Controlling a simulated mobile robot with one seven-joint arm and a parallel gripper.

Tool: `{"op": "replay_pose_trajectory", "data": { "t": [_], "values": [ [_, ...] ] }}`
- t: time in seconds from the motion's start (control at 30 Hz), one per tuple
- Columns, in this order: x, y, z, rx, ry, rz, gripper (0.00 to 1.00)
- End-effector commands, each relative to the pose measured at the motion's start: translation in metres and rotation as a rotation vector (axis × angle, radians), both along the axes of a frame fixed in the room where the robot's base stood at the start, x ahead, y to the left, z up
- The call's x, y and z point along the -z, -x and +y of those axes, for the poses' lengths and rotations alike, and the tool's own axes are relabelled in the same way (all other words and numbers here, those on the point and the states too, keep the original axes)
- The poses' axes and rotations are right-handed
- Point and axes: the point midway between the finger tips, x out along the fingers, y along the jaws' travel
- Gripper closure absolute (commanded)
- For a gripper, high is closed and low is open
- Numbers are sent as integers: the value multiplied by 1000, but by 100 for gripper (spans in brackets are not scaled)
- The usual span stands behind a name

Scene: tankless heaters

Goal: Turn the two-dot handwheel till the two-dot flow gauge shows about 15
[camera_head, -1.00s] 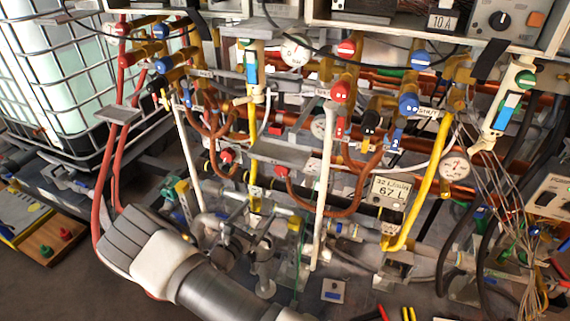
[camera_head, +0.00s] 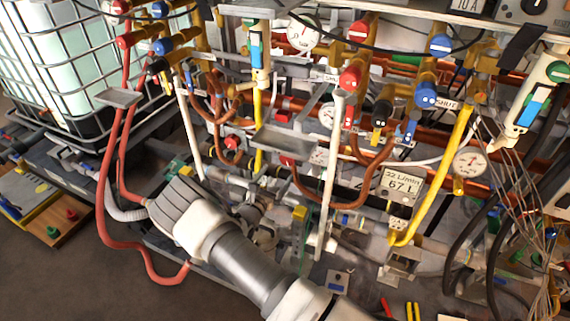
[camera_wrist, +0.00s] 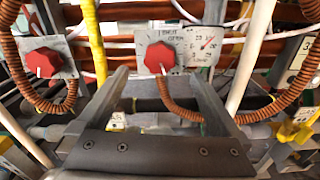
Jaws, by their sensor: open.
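In the wrist view a red handwheel (camera_wrist: 159,58) sits on a pale plate marked with shut and open lettering. A small round gauge (camera_wrist: 205,43) with a red needle is just right of it; its figures are too small to read. My gripper (camera_wrist: 163,76) is open and empty, its two grey fingers reaching toward the plate with the handwheel between them in the picture. Contact is not visible. A second red handwheel (camera_wrist: 43,62) is on another plate at left. I cannot make out dot marks on either. The fingers are hidden in the head view.
Corrugated copper hoses (camera_wrist: 180,112) and a white pipe (camera_wrist: 246,62) lie close to the right finger. A yellow pipe (camera_wrist: 93,40) rises at left. In the head view a grey ledge (camera_head: 283,139) juts out, and a caged tank (camera_head: 75,65) stands at left. Floor shows at lower left.

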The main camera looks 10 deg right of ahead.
Motion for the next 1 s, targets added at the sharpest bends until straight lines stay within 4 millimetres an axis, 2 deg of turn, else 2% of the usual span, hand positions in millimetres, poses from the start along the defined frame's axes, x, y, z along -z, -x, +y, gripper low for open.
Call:
{"op": "replay_pose_trajectory", "data": {
  "t": [0.1, 0.3, 0.5, 0.77, 0.83, 1.0],
  "values": [
    [2, -22, -16, 2, -1, -3, 0],
    [1, -49, -33, 2, 0, -1, 0],
    [0, -61, -41, 0, 1, 1, 0],
    [0, -62, -42, 0, 1, 1, 0],
    [0, -62, -42, 0, 1, 1, 7],
    [0, -62, -41, 0, 1, 1, 38]
  ]
}}
